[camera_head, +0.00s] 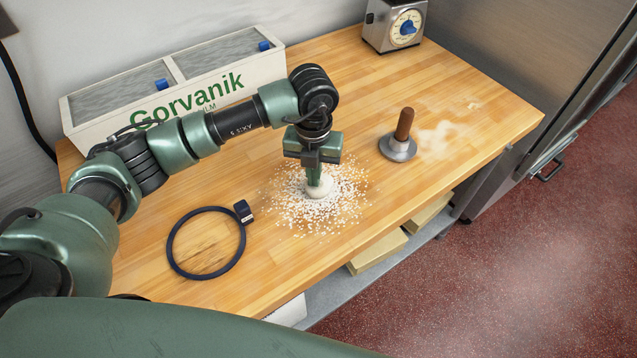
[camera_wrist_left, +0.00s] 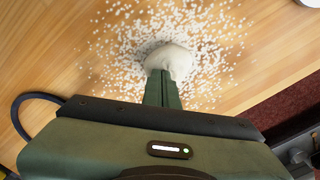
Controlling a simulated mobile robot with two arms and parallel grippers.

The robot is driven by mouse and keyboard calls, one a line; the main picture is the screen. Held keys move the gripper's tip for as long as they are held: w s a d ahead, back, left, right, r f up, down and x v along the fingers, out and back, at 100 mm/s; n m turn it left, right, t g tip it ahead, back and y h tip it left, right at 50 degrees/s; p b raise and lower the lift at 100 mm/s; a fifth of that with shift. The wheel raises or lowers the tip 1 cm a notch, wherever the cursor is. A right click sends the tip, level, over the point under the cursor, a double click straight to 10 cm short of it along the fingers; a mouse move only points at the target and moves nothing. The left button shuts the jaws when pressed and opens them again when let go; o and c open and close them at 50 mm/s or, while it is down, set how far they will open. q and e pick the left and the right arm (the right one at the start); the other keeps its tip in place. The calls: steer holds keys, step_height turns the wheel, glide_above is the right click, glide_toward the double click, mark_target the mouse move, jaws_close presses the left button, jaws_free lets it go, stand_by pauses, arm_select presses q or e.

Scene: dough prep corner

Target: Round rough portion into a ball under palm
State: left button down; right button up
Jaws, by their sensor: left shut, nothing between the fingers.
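A pale dough portion (camera_head: 321,190) lies on the wooden table in the middle of a scatter of white flour or crumbs. It also shows in the left wrist view (camera_wrist_left: 172,58), where it looks smooth and rounded on its far side. My left gripper (camera_head: 315,181) points down from above with its green fingers shut. Its fingertips (camera_wrist_left: 163,78) are at the dough and appear to touch its top or near side. The fingers hide part of the dough. My right gripper is in neither view.
A wooden-handled tool with a round metal base (camera_head: 399,148) stands to the right. A white flour bin (camera_head: 180,85) and a dial timer or scale (camera_head: 394,28) stand at the back. The front table centre is clear.

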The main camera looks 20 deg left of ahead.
arm_select(q)
steer(key=shift+d, duration=0.1)
steer(key=shift+w+d, duration=0.15)
steer(key=shift+d, duration=0.25)
steer(key=shift+b, duration=0.3)
steer(key=shift+w+d+f, duration=0.1)
steer(key=shift+d+f, duration=0.05)
steer(key=shift+d, duration=0.1)
